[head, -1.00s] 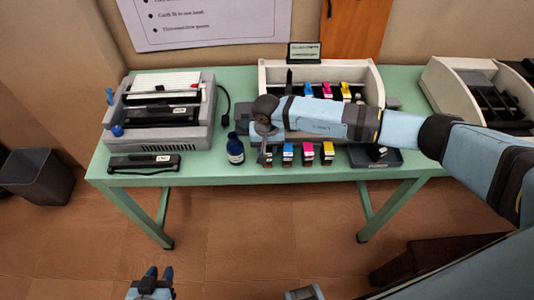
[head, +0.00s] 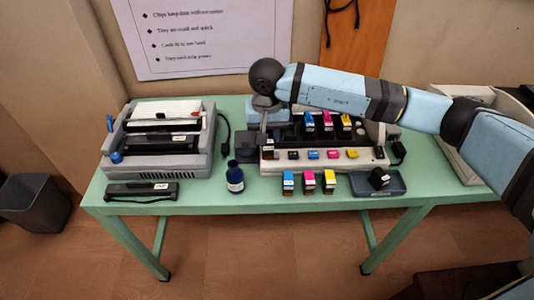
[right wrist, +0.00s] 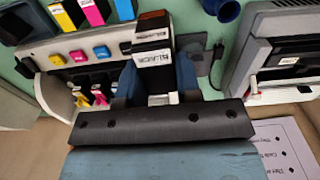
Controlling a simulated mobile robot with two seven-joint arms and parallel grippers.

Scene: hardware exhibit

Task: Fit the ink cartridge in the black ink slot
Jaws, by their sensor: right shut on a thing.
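My right gripper (right wrist: 158,82) is shut on the ink cartridge (right wrist: 152,55), a dark block with a white label reading BLACK. In the head view my right gripper (head: 264,122) points down at the left end of the printer (head: 375,163), and the cartridge is mostly hidden there. A black marker (head: 293,155) on the printer's front edge is the leftmost of the colour markers. The black ink slot behind it is dark and partly hidden by my gripper; I cannot tell whether the cartridge touches it. Cyan, magenta and yellow cartridges (head: 327,121) stand in the other slots. My left gripper is out of view.
Cyan, magenta and yellow cartridges (head: 308,182) stand on the green table (head: 230,206) before the printer. A tray (head: 355,184) with a black block is to their right. A blue ink bottle (head: 235,178) and a grey machine (head: 183,160) stand left.

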